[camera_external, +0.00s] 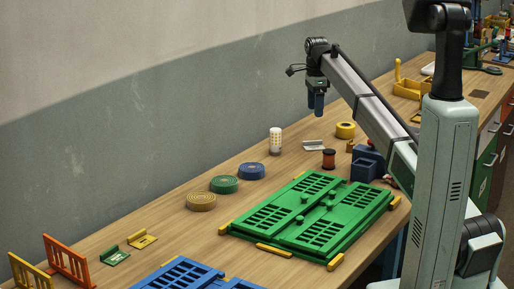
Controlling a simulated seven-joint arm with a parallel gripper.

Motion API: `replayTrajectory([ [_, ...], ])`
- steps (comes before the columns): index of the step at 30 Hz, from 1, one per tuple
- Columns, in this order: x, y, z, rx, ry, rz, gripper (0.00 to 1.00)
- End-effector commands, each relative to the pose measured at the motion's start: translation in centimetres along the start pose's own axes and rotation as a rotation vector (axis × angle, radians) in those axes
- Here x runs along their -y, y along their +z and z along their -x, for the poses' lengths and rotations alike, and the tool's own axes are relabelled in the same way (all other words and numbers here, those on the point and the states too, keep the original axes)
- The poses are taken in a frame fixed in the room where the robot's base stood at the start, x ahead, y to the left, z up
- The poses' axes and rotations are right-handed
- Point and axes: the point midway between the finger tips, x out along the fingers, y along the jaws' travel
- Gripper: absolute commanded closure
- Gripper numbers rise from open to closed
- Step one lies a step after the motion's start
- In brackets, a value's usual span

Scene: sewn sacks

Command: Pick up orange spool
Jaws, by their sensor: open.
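A small spool (328,159) with orange-red winding and dark ends stands upright on the wooden bench, just behind the far edge of the green panel. My gripper (317,108) hangs in the air above the bench, pointing down, with blue fingers. It is above the spool in the picture and apart from it. The gap between the fingers is small to see from here, and nothing shows held in them. The spool is not hidden.
A large green panel (290,229) lies in front of the spool. A white perforated cylinder (275,141), a small pale stand (314,145), a yellow roll (345,130) and a dark blue box (366,165) surround it. Rolled straps (252,171) lie to the left.

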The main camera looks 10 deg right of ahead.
Motion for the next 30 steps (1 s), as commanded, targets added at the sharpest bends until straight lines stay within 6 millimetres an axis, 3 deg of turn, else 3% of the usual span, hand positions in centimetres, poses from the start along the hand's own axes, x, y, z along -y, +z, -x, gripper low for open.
replayTrajectory([
  [13, 0.0, 0.2, 0.1, 0.0, -0.001, 0.002, 0.24],
  [17, -0.6, 0.8, 1.2, 0.002, -0.014, 0.01, 0.24],
  [20, -3.4, 1.1, 2.4, 0.005, -0.035, 0.018, 0.24],
  [24, -8.8, 1.1, 3.3, 0.008, -0.055, 0.029, 0.24],
  [30, -15.6, 0.3, 3.0, 0.005, -0.039, 0.059, 0.24],
])
